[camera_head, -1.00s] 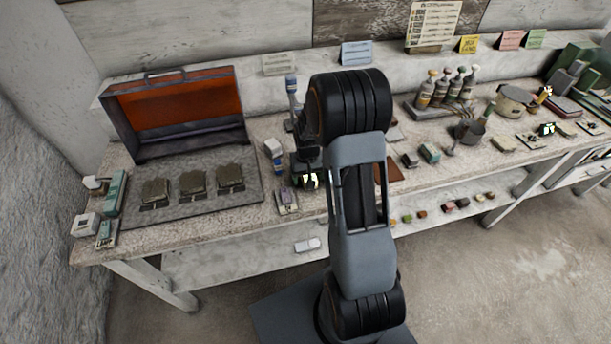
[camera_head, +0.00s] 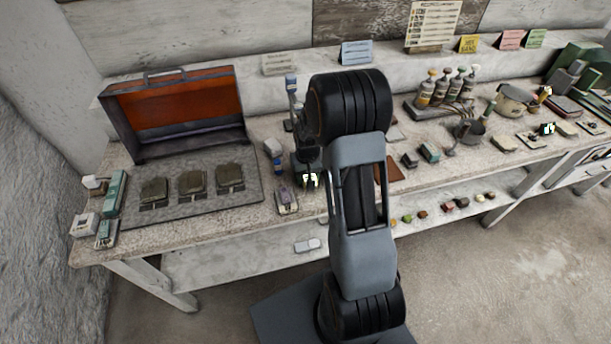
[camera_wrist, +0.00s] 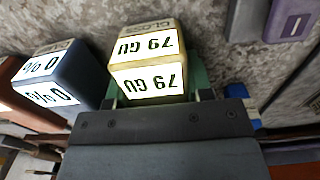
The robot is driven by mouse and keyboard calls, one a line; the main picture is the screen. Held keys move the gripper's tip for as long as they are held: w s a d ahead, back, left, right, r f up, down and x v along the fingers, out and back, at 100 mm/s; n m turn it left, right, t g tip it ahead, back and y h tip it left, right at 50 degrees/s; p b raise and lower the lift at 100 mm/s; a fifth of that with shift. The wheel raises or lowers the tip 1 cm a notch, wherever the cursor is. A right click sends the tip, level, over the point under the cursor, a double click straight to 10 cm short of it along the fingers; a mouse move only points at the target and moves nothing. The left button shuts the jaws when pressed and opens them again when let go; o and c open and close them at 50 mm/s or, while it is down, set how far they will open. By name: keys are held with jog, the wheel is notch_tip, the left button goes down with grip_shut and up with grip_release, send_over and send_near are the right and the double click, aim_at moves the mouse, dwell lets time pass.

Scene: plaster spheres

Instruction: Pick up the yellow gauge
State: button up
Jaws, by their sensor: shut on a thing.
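The yellow gauge (camera_wrist: 122,73) is a small boxy block with glowing white panels reading "79 GU", upside down in the wrist view. My gripper (camera_wrist: 160,98) is shut on it, with the gauge between the fingertips. In the head view my gripper (camera_head: 307,172) is low over the worktop, left of my forearm. The lit face of the gauge (camera_head: 311,181) shows there just below it, mostly hidden by my gripper. Whether the gauge still touches the worktop I cannot tell.
A dark blue block (camera_wrist: 62,68) with a "0 %" panel is close beside the gauge, with a reddish-brown block (camera_wrist: 12,97) beyond it. An open orange-lined case (camera_head: 180,105) stands further left on the worktop (camera_head: 190,223).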

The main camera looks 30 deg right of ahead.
jog(key=shift+c, duration=0.9)
jog(key=shift+r, duration=0.15)
jog(key=shift+r, duration=0.2)
notch_tip(320, 180, up, 2)
jog(key=shift+r+b, duration=0.2)
jog(key=shift+b, duration=0.1)
jog(key=s+r, duration=0.2)
jog(key=r, duration=0.1)
jog(key=s+r, duration=0.2)
jog(key=shift+a+r, duration=0.15)
jog(key=shift+a, duration=0.25)
jog(key=s+a+r+b, duration=0.1)
jog(key=s+a+r, duration=0.1)
jog(key=s+r, duration=0.3)
jog(key=s, duration=0.4)
jog(key=shift+s, duration=0.4)
